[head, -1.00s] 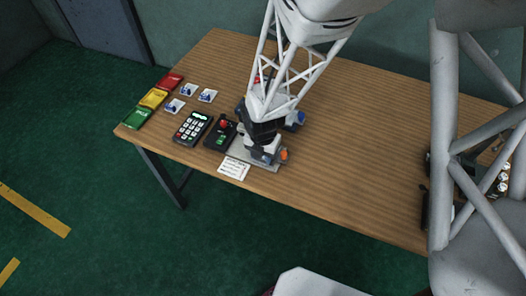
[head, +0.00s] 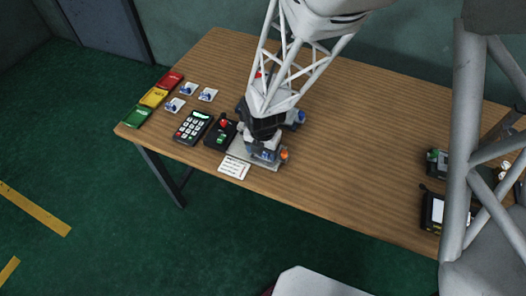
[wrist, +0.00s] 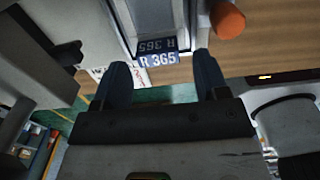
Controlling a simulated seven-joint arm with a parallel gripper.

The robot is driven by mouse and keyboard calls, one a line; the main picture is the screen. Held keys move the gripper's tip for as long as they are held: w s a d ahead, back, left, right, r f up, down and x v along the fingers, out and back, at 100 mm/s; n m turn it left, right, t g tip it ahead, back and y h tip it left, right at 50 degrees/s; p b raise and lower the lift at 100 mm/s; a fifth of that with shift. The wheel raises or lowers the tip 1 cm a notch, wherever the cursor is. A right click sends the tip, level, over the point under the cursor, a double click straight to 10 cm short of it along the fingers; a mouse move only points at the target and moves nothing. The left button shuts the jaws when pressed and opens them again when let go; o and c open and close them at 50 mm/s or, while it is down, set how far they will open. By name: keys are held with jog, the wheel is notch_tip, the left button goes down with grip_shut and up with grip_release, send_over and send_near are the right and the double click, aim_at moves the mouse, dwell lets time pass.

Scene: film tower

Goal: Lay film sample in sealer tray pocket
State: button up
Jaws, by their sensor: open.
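My gripper (wrist: 161,66) is open in the wrist view, one dark finger on each side of a blue film sample marked "R 365" (wrist: 158,60). A gap shows between the sample and each finger. The sample lies at the near end of a pale channel in the sealer tray (wrist: 128,20); a darker "R 365" face shows just above it. I cannot tell whether it lies fully flat. In the head view my gripper (head: 263,150) is low over the sealer (head: 240,150) and hides most of it and the pocket.
An orange knob (wrist: 228,20) is close beside the right finger. A keypad (head: 193,127), a control box with a red button (head: 221,133) and a white note (head: 234,167) are close by. Several blue-white packets and red, yellow and green trays (head: 153,98) are at left.

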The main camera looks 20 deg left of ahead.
aim_at(265, 154)
notch_tip(265, 154, up, 11)
dwell(0.6)
jog(key=shift+f, duration=0.1)
dwell(0.5)
jog(key=w+d+r+m+t, duration=0.1)
jog(key=d+r+m, duration=0.6)
jog(key=d+m, duration=0.3)
jog(key=d+r+m, duration=0.6)
jog(key=d+m, duration=0.1)
jog(key=d, duration=0.5)
jog(key=s+d+r+m, duration=0.3)
jog(key=s+d+m, duration=0.2)
jog(key=d+m, duration=0.3)
jog(key=s+d+r+m+t, duration=0.1)
jog(key=s+d+r+m, duration=0.3)
jog(key=d+m, duration=0.5)
jog(key=shift+s+r+m+t, duration=0.15)
jog(key=shift+s+m+t, duration=0.15)
jog(key=shift+s+m, duration=0.7)
